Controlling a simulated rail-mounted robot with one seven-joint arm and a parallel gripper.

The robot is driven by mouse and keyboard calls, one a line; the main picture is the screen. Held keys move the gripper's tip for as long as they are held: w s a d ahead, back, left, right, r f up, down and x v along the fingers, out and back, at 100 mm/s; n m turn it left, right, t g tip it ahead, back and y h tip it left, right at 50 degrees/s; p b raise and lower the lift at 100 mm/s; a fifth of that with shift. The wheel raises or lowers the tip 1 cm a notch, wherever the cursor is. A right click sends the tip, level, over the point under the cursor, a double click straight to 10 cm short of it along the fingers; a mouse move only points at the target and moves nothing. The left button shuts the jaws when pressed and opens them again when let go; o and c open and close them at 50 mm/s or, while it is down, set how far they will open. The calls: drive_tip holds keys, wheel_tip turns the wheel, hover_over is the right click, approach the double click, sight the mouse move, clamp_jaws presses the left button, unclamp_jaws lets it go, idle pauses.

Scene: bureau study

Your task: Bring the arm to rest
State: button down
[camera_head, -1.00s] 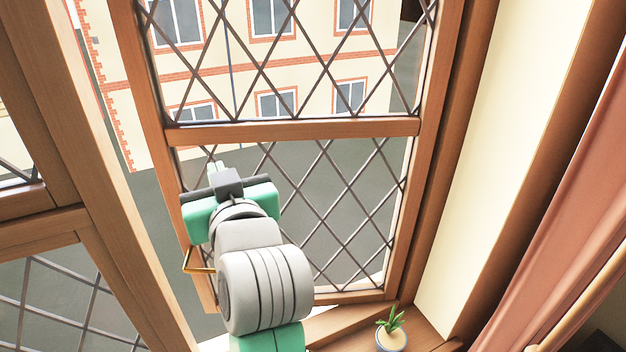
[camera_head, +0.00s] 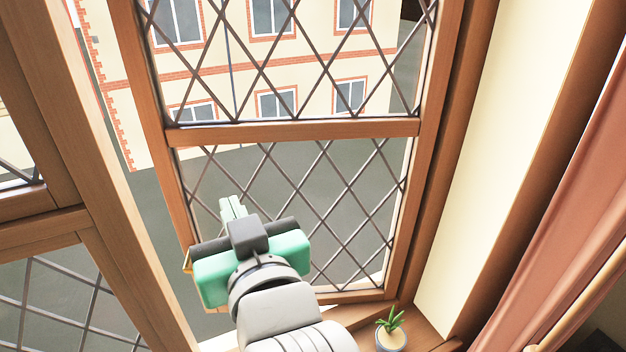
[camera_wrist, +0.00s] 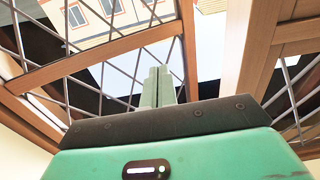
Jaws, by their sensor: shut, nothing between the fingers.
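My gripper (camera_head: 232,206) is in front of the lower part of an open casement window (camera_head: 292,131) with a wooden frame and diamond lattice. Its two pale green fingers are together with nothing between them. In the wrist view the shut fingers (camera_wrist: 158,87) point toward the lattice and frame. A brass handle at the casement's left edge is mostly hidden behind my gripper. I cannot tell how near the fingers are to the lattice, but no contact is visible.
A small potted plant (camera_head: 391,330) stands on the wooden sill at the lower right. A pink curtain (camera_head: 555,190) hangs at the right. A fixed wooden window post (camera_head: 88,170) stands at the left. A gap between post and casement opens to the outside.

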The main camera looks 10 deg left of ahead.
drive_tip(key=shift+v, duration=1.15)
drive_tip(key=s+d+r+m+t+h, duration=0.7)
drive_tip(key=s+d+r+t+h, duration=0.2)
drive_tip(key=d+r, duration=0.4)
drive_tip(key=shift+d+t+h, duration=0.35)
drive_tip(key=shift+t+h, duration=0.15)
drive_tip(key=shift+t, duration=0.1)
